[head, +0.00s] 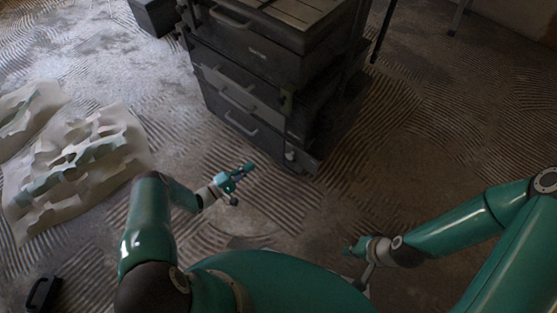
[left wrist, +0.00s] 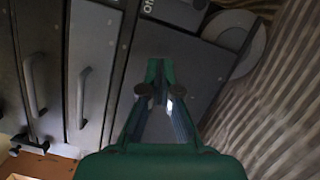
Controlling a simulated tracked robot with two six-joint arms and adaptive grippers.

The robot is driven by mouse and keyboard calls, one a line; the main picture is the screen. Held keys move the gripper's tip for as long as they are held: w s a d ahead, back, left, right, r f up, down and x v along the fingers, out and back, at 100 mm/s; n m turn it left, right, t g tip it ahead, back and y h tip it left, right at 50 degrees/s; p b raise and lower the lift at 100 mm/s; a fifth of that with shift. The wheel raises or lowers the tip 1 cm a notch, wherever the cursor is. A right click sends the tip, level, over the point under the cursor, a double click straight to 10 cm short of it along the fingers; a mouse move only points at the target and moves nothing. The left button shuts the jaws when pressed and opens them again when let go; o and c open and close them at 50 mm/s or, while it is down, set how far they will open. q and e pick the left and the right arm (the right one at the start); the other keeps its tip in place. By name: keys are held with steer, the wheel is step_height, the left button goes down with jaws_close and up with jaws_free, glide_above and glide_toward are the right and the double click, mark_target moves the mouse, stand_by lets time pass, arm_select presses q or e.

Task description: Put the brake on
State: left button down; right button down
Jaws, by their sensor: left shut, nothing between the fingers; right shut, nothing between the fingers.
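A dark grey tool cart (head: 245,92) with several handled drawers stands at the upper middle of the head view. A small light part (head: 291,156) shows low at its near right corner; I cannot tell whether it is the brake. In the left wrist view the cart's drawer fronts (left wrist: 95,60) fill the left, and a round wheel-like part (left wrist: 252,50) shows at upper right. My left gripper (head: 247,170) is shut and empty, in front of the cart's lower corner and apart from it; its fingertips show in the wrist view (left wrist: 157,72). My right gripper (head: 351,249) is shut and empty, low and nearer my base.
Crumpled pale sheets (head: 85,155) lie on the ridged floor at left. A dark box (head: 154,16) stands behind the cart's left side. A small black object (head: 42,293) lies at bottom left. Thin legs (head: 458,18) stand at upper right. The floor right of the cart is clear.

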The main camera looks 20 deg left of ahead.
mark_target(291, 158)
arm_select(q)
steer(key=b+x, duration=0.2)
steer(key=x, duration=0.8)
steer(key=shift+w+d+f, duration=0.1)
steer(key=shift+w+d, duration=0.05)
steer(key=shift+d, duration=0.1)
steer(key=shift+s+d+r, duration=0.25)
steer(key=shift+s+d, duration=0.05)
steer(key=shift+d, duration=0.25)
steer(key=shift+s+d+r, duration=0.25)
steer(key=shift+s+d, duration=0.1)
steer(key=shift+d, duration=0.2)
steer(key=shift+s+d+r, duration=0.15)
steer(key=shift+s+d, duration=0.05)
steer(key=shift+d, duration=0.35)
